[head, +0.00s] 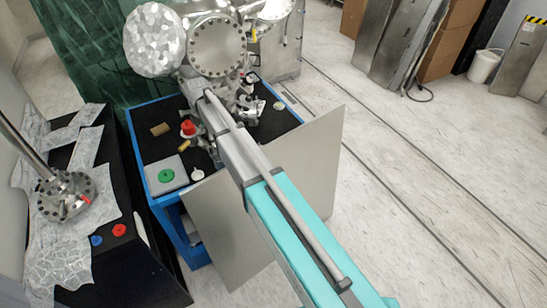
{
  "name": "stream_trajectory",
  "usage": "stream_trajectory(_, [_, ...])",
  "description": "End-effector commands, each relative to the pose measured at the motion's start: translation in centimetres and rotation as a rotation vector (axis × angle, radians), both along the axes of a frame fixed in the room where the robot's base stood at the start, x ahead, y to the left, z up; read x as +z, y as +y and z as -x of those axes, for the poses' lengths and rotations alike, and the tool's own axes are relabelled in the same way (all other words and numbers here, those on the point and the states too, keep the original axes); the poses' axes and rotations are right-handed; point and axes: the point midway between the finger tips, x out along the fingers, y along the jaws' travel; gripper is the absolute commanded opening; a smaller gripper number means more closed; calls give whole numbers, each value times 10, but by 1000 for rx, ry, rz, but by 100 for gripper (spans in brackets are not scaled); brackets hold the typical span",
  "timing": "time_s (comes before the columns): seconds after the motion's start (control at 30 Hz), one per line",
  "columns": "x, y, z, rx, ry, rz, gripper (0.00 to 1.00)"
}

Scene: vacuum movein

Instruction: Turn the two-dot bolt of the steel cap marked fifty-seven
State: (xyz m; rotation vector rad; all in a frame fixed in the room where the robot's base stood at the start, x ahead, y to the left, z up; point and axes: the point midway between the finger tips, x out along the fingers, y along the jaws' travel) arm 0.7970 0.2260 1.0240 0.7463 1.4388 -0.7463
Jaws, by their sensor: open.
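A round steel cap (217,47) with a ring of bolts closes the front of the steel vacuum chamber at the top. A second round steel flange (66,195), with bolts and a red mark, lies on crumpled foil at the left, with a steel rod rising from it. No number or bolt dots can be read on either, so I cannot tell which is marked fifty-seven. I cannot make out my gripper in this view.
A long turquoise beam with a grey tube (295,222) runs from the chamber to the lower right. Pale panels (306,165) flank it. A blue-edged bench (137,150) holds a red knob (188,128) and a green disc (166,176).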

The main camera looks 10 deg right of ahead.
Motion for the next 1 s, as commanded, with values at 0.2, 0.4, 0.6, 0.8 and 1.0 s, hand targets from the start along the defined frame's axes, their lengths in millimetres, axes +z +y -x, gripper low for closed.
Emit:
stream_trajectory(0.2, [23, 0, 0, 0, 0, 0, 55])
stream_trajectory(0.4, [40, 0, 0, 0, 0, 0, 55])
stream_trajectory(0.6, [56, 0, 0, 0, 0, 0, 55])
stream_trajectory(0.8, [49, -21, 17, -137, 0, 0, 55])
stream_trajectory(1.0, [46, -41, 33, -292, 0, 0, 55])
